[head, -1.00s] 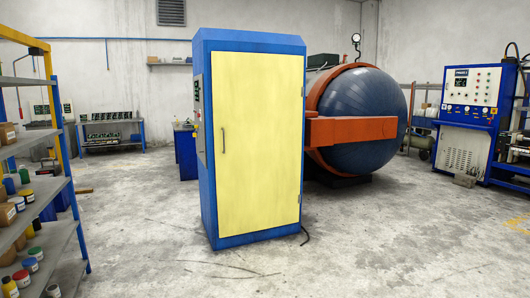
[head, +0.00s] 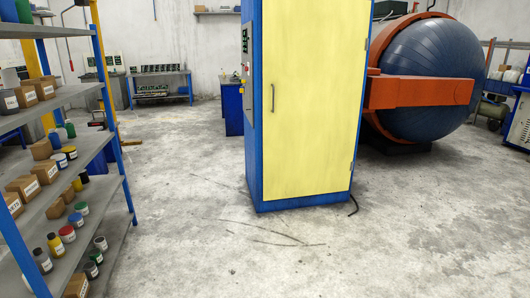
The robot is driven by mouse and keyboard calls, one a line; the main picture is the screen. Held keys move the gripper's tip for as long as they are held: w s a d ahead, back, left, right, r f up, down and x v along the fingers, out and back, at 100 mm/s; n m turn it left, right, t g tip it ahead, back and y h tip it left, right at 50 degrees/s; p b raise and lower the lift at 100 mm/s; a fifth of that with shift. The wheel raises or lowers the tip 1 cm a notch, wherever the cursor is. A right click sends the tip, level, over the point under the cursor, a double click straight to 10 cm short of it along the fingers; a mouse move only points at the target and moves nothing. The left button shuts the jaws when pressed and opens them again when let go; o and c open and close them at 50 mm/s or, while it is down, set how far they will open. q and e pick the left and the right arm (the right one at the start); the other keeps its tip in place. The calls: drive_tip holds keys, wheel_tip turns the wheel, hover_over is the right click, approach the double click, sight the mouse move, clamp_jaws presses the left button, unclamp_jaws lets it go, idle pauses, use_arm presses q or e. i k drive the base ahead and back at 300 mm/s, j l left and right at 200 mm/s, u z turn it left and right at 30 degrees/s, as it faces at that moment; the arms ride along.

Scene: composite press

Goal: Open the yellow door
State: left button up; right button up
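The yellow door (head: 310,110) is the front face of a tall blue cabinet (head: 255,150) standing right of centre in the head view. The door sits flush in its frame and looks closed. A small dark vertical handle (head: 273,98) is on its left side, and a hinge shows near the lower right edge. The top of the door and cabinet is cut off by the frame. Neither of my grippers is in view.
A blue shelf rack (head: 122,160) with boxes and jars stands close on the left. A large dark blue pressure vessel (head: 430,75) with an orange frame (head: 420,92) is right of the cabinet. The concrete floor (head: 200,240) ahead is clear, with a black cable (head: 353,205) by the cabinet's foot.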

sight(314, 52)
drive_tip(key=i, duration=2.2)
